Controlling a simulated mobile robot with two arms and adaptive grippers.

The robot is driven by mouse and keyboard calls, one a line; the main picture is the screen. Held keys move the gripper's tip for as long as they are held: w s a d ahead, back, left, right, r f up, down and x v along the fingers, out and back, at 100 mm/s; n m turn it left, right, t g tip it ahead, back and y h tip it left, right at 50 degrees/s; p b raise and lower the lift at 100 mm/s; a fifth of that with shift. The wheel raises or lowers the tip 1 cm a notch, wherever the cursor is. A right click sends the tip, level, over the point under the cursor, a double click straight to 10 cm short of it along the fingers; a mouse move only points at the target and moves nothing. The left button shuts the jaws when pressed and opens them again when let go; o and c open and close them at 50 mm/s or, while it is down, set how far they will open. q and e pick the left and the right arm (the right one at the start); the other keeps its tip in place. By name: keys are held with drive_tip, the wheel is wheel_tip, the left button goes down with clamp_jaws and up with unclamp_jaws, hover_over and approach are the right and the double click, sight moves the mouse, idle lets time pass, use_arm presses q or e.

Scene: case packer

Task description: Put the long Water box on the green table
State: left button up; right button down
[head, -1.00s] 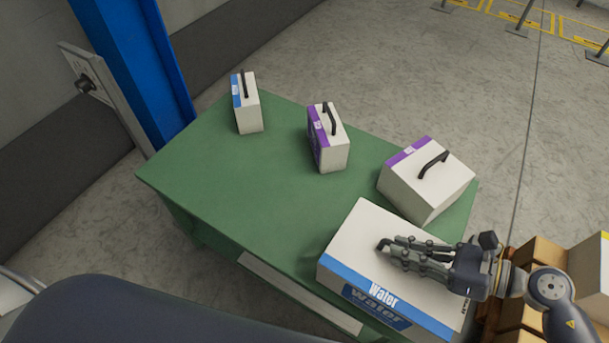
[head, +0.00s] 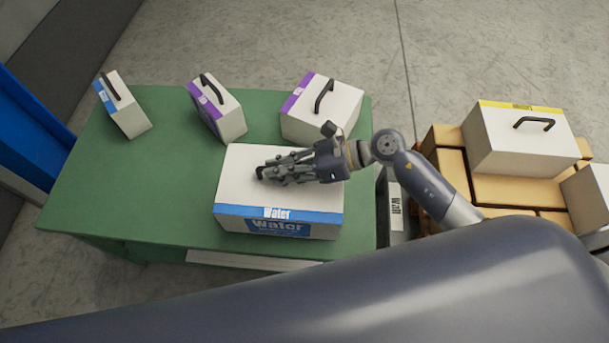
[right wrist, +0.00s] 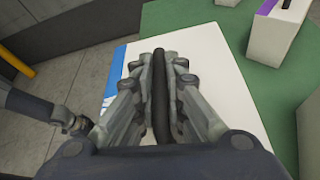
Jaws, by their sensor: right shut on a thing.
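The long Water box (head: 232,182) is white with a blue band marked Water. It sits at the front right of the green table (head: 95,190), and it also fills the middle of the right wrist view (right wrist: 215,75). My right gripper (head: 262,173) is over the top of the box, shut on its dark handle (right wrist: 161,65). In the right wrist view the handle lies between the fingers. The handle is mostly hidden by the gripper in the head view. I cannot tell whether the box's underside fully rests on the table.
On the table's back half stand a small blue-banded box (head: 127,112), a small purple-banded box (head: 222,115) and a larger purple-banded box (head: 335,112), close behind the Water box. A yellow-banded box (head: 515,145) sits on cartons at right. The table's left front is clear.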

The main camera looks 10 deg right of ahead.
sight(259, 160)
drive_tip(key=w+a, duration=0.2)
drive_tip(key=a, duration=0.1)
drive_tip(key=shift+w+a, duration=0.1)
drive_tip(key=shift+w, duration=0.3)
drive_tip(key=shift+w+a+b, duration=0.3)
drive_tip(key=shift+w+a, duration=0.1)
drive_tip(key=shift+a, duration=0.15)
drive_tip(key=shift+f+b, duration=1.25)
drive_tip(key=shift+f, duration=0.55)
drive_tip(key=c, duration=2.1)
unclamp_jaws()
drive_tip(key=shift+s+d+f, duration=0.1)
drive_tip(key=shift+f, duration=0.1)
drive_tip(key=o, duration=0.4)
drive_tip(key=shift+o, duration=0.2)
